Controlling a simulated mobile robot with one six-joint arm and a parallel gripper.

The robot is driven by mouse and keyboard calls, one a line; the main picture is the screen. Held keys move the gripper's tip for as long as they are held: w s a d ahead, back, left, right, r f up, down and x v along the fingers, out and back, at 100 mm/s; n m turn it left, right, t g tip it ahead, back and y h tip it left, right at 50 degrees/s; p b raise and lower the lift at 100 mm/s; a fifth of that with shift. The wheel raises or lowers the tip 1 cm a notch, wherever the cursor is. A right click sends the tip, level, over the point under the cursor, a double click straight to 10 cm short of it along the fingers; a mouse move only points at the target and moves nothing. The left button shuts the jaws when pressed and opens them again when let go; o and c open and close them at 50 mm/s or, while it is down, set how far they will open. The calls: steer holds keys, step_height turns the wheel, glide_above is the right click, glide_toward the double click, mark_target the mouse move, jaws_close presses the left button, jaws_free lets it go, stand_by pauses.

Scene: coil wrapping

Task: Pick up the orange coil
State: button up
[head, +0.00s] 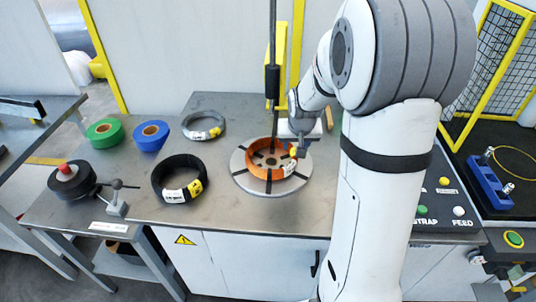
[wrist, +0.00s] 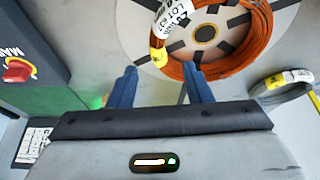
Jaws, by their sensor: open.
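The orange coil (head: 256,171) lies on the round grey turntable (head: 243,184) on the bench, with a white label and a yellow tag on it. In the wrist view the orange coil (wrist: 222,72) is at the top, ahead of the fingers, with its white label and yellow tag at its left. My gripper (wrist: 163,78) has two blue fingers spread apart with nothing between them. The near side of the coil is close to the right fingertip; I cannot tell whether they touch. In the head view my wrist is above the coil's right side and the fingertips are hard to make out.
A black coil (head: 178,179) and a grey coil (head: 203,125) lie left of the turntable. Green tape (head: 104,133) and blue tape (head: 151,136) rolls stand further left. A dark vertical post (head: 272,60) rises behind the turntable. A button panel (head: 445,205) is at the right.

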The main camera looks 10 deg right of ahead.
steer(key=p+x, duration=0.1)
steer(key=x, duration=0.6)
steer(key=shift+d+f, duration=0.1)
steer(key=shift+f, duration=0.1)
jaws_close()
stand_by(1.2)
steer(key=shift+r, duration=0.1)
